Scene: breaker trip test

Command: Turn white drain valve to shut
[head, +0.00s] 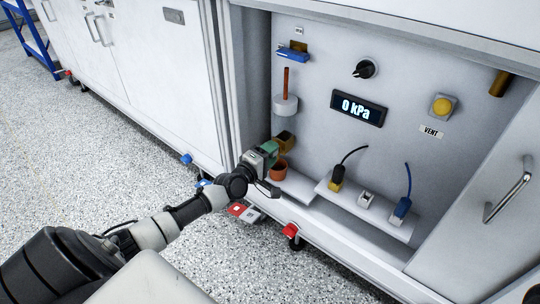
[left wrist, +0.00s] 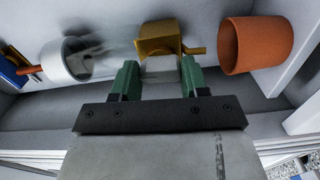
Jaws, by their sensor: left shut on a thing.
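The white drain valve (left wrist: 161,66) shows in the left wrist view as a pale handle in front of a brass body (left wrist: 158,38). My left gripper (left wrist: 160,80) has its green fingers on either side of this handle and is shut on it. In the head view my left gripper (head: 266,157) is at the lower left of the cabinet recess and hides the handle. The brass body (head: 285,139) shows just beyond it. An orange cup (head: 279,172) stands below the brass body, close to the gripper. My right gripper is not in view.
A clear cylinder with a white end (head: 285,105) and a blue-handled valve (head: 293,54) are above. The display (head: 358,108) reads 0 kPa. A black knob (head: 364,69), a yellow button (head: 442,106) and a shelf with plugs (head: 366,207) are to the right.

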